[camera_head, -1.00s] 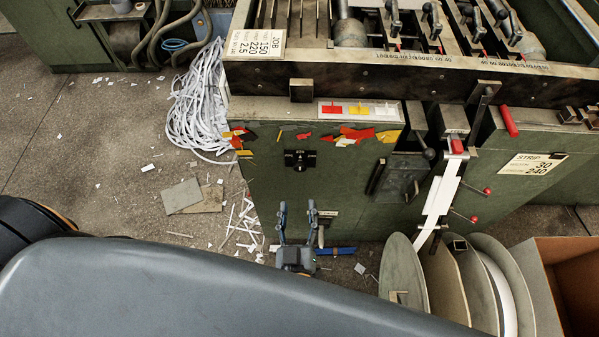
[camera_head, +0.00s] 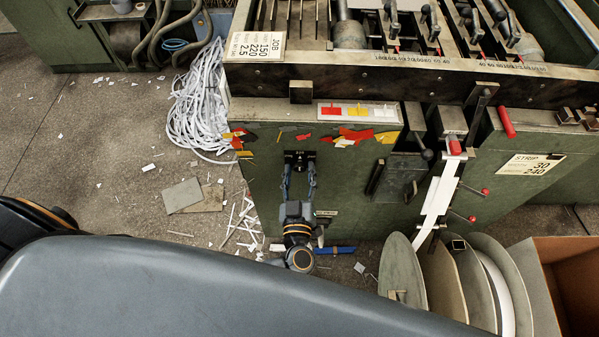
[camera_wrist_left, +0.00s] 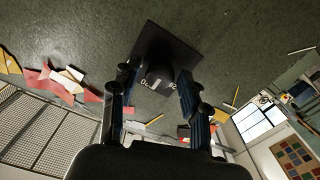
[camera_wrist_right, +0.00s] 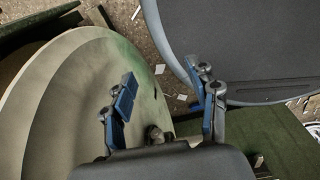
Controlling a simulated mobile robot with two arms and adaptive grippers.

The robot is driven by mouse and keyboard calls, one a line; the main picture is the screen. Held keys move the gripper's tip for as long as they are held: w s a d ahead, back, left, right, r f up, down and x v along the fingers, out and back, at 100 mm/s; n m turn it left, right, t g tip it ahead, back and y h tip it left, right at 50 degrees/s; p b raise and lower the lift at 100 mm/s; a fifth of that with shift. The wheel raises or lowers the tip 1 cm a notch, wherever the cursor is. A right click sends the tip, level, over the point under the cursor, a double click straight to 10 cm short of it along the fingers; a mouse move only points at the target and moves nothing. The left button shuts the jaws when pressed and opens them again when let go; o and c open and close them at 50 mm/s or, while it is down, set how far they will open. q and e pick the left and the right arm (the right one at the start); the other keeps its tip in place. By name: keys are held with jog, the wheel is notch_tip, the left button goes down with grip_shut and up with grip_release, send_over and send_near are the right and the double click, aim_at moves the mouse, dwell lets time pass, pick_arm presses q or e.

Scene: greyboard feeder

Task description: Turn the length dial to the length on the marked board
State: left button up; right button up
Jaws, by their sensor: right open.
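The black dial (camera_head: 299,156) is on the green machine front below the red, yellow and white strip; its figures are too small to read surely. It also shows in the left wrist view as a round knob (camera_wrist_left: 161,78) on a square black plate. My left gripper (camera_head: 299,170) is open, its fingers one on each side of the knob, seemingly apart from it. A JOB board (camera_head: 257,45) reads 150, 220, 2.5. A STRIP board (camera_head: 531,165) reads 30 and 240. I cannot tell which is the marked one. My right gripper (camera_wrist_right: 165,95) is open and empty.
A black lever plate (camera_head: 402,178) and a white strip (camera_head: 437,200) with red-knobbed rods are right of the dial. Large discs (camera_head: 403,270) and a cardboard box (camera_head: 570,275) stand at lower right. White strip scrap (camera_head: 200,105) lies left of the machine.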

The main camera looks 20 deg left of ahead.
pick_arm(q)
grip_shut()
jog(key=shift+n, duration=0.4)
jog(key=n, duration=0.2)
jog(key=shift+f+n+b, duration=0.1)
jog(key=shift+n+b, duration=0.2)
jog(key=shift+n, duration=0.1)
jog(key=n, duration=0.2)
jog(key=shift+n+b, duration=0.3)
jog(key=shift+n, duration=0.1)
jog(key=n+b, duration=0.1)
jog(key=n, duration=0.3)
jog(key=shift+n, duration=0.4)
jog(key=shift+n+b, duration=0.3)
